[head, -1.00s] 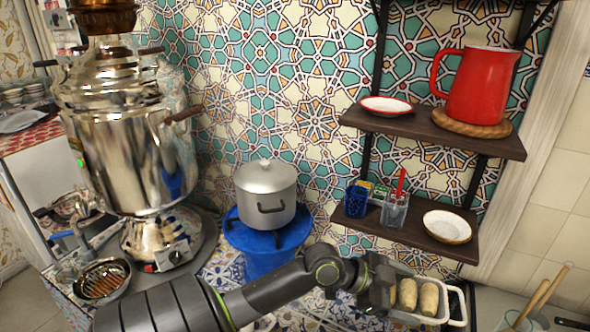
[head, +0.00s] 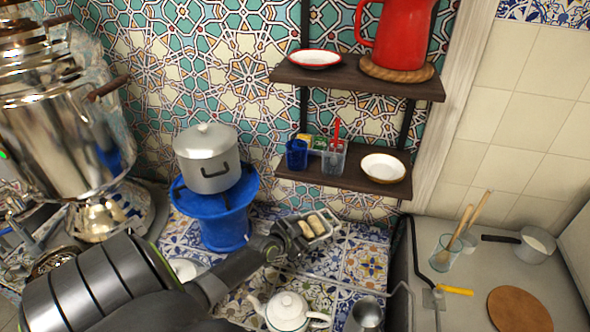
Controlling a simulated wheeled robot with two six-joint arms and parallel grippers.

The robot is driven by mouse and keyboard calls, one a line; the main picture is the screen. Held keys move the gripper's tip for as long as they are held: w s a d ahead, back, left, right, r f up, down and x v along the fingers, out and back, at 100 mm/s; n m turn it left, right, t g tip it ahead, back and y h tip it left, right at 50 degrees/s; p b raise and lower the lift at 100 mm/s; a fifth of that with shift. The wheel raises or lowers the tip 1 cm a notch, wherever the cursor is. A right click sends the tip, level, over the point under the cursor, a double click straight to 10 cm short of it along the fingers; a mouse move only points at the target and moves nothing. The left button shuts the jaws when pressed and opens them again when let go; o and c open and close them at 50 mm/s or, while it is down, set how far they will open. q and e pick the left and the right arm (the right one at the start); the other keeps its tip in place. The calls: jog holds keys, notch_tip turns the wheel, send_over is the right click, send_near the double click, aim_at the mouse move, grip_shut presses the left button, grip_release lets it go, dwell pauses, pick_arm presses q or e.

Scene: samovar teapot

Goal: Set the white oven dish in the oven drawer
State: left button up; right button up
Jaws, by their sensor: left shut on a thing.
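The white oven dish (head: 327,222) holds brown oblong pieces of food (head: 312,226). My left gripper (head: 297,237) is shut on its left side and holds it over the patterned tile surface. The gripper covers that side of the dish. My left arm comes in from the lower left. My right gripper is not in view. No oven drawer can be made out in the head view.
A blue stand (head: 222,222) with a grey pot (head: 207,158) is left of the dish; a big samovar (head: 55,140) is farther left. A white teapot (head: 287,310) and metal jug (head: 364,316) stand below. Wall shelves (head: 345,168) are above. A grey counter (head: 445,215) lies right.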

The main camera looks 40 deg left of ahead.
pick_arm(q)
notch_tip(320, 180, down, 4)
jog(key=shift+f+b, duration=0.15)
jog(key=shift+b, duration=0.8)
jog(key=shift+f+b, duration=1.25)
jog(key=shift+f, duration=0.6)
jog(key=shift+f, duration=0.2)
jog(key=o, duration=1.1)
jog(key=shift+r, duration=0.1)
